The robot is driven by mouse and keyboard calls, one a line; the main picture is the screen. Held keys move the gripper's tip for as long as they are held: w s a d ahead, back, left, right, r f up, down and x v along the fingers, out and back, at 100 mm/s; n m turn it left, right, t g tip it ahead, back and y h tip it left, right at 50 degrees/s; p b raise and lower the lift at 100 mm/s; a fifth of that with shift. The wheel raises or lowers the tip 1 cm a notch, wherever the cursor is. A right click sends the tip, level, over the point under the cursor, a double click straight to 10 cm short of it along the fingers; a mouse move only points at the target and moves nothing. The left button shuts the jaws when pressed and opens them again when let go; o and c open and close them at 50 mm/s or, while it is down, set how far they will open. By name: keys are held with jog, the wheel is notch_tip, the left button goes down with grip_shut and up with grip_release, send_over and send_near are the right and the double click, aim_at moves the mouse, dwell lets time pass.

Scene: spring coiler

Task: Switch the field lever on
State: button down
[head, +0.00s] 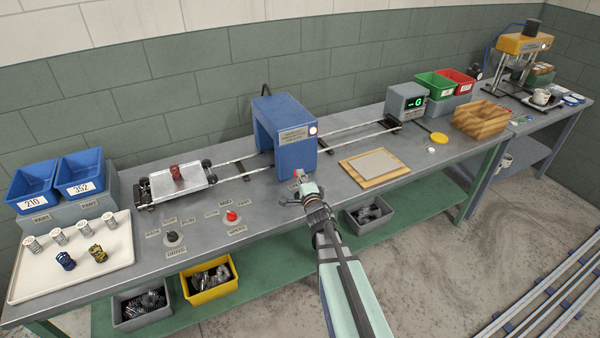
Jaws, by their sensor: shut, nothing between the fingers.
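A blue arch-shaped machine (285,138) stands over the rails on the bench, with a label and a small lit lamp (312,129) on its front. A small lever with a red tip (297,174) shows at the foot of the machine's front, and it looks like the field lever. My gripper (302,189) is right in front of it, low over the bench, with its fingers shut and empty. My gripper hides part of the lever and its plate. I cannot tell whether they touch, or which way the lever is set.
A red knob (231,216) and a black knob (173,237) sit on the bench to the left. A flat carriage (178,183) rests on the rails (240,159). A wooden board with a grey plate (375,164) lies to the right. A display box (406,102) stands behind.

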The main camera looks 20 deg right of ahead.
jog(key=s+a+r, duration=0.1)
jog(key=s+r, duration=0.3)
jog(key=s, duration=0.4)
jog(key=shift+r, duration=0.25)
jog(key=shift+a, duration=0.1)
